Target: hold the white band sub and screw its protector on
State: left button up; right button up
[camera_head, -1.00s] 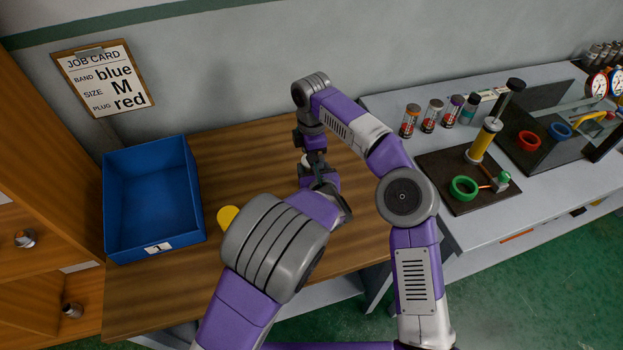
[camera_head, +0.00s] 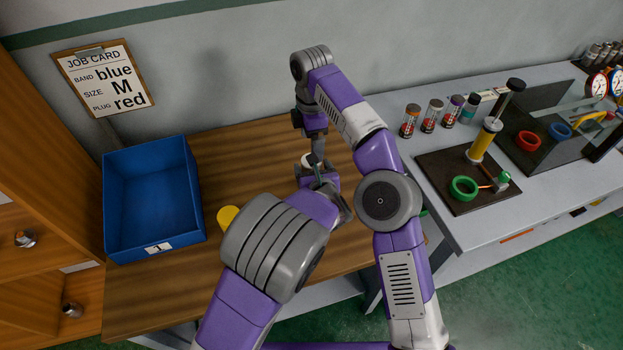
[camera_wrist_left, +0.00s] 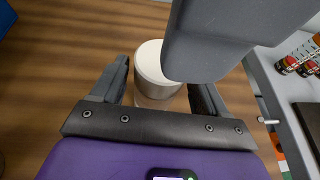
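A pale, round-topped cylinder (camera_wrist_left: 157,72), apparently the white band sub's upper end or its protector, stands between my left gripper's fingers (camera_wrist_left: 158,92). Its lower part looks reflective; I cannot tell where sub and protector meet. In the head view a small white top (camera_head: 307,160) shows at my left gripper (camera_head: 322,185), over the wooden table. My right gripper (camera_head: 312,150) points down just above it, mostly hidden by its own wrist. One large grey part of my right gripper (camera_wrist_left: 225,40) overlaps the cylinder's right edge in the left wrist view; its opening is hidden.
A blue bin (camera_head: 150,200) stands on the wooden table (camera_head: 245,160) at left. A yellow round thing (camera_head: 228,215) lies partly behind my left arm. A grey bench (camera_head: 450,225) at right bears several vials (camera_head: 432,115), a dark mat (camera_head: 435,170) and a green ring (camera_head: 463,188).

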pick_arm(q)
jog(key=shift+o, duration=1)
pick_arm(e)
jog(key=shift+r, duration=0.25)
pick_arm(q)
jog(key=v, duration=0.7)
jog(key=shift+s+r, duration=0.15)
jog(key=shift+s, duration=0.1)
jog(key=shift+d, duration=0.1)
